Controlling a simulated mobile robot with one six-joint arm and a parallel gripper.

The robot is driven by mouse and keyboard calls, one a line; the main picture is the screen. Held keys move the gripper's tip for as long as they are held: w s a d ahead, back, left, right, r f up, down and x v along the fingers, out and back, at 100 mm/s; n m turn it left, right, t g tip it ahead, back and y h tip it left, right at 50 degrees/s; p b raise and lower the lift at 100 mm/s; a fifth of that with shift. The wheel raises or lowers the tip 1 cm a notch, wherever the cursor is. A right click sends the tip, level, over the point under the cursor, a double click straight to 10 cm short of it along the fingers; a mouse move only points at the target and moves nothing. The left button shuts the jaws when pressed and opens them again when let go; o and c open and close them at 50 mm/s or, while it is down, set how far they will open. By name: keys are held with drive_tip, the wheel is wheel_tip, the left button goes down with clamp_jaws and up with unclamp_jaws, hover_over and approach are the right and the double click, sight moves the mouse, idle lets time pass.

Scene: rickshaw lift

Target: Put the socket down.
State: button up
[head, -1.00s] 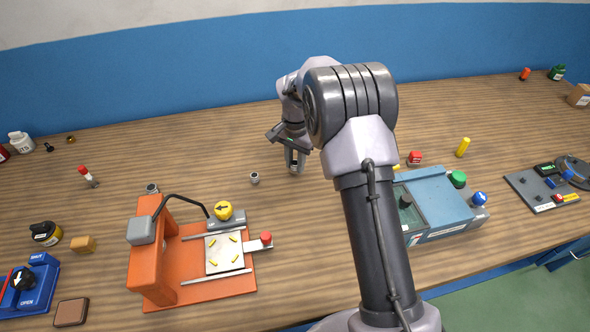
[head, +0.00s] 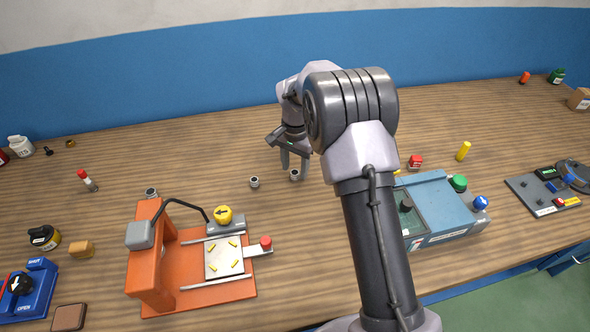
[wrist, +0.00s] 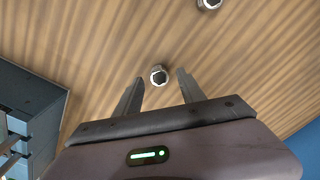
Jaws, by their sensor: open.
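A small grey metal socket (head: 294,175) stands upright on the wooden bench, just below my gripper (head: 295,166). In the wrist view the same socket (wrist: 159,75) shows its dark hole, between and slightly beyond the fingertips (wrist: 159,79). My gripper is open and empty, with a gap on both sides of the socket. A second similar socket (head: 254,182) stands a little to the left; it also shows at the top edge of the wrist view (wrist: 209,4). A third one (head: 151,193) stands further left, behind the orange fixture.
An orange fixture (head: 146,270) with a sliding plate stands at the front left. A blue-grey box (head: 446,205) with coloured knobs is at the right, partly behind my arm. The bench (head: 200,150) is clear behind the sockets.

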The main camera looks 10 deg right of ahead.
sight(295, 174)
drive_tip(key=s+a+r+n+t+p, duration=0.1)
drive_tip(key=s+r, duration=0.4)
drive_tip(key=r, duration=0.7)
drive_tip(key=s+r+n+t+p, duration=0.15)
drive_tip(key=s+r, duration=0.25)
drive_tip(key=r, duration=0.7)
drive_tip(key=s+a+r+n+t+y, duration=0.1)
drive_tip(key=s, duration=1.1)
drive_tip(key=s+a+r+n+t+y, duration=0.1)
drive_tip(key=s+a+r+t, duration=0.1)
drive_tip(key=s, duration=1)
drive_tip(key=shift+s+r, duration=0.2)
drive_tip(key=shift+s, duration=0.1)
drive_tip(key=shift+f+b, duration=0.45)
drive_tip(key=shift+f, duration=0.15)
drive_tip(key=shift+o, duration=0.4)
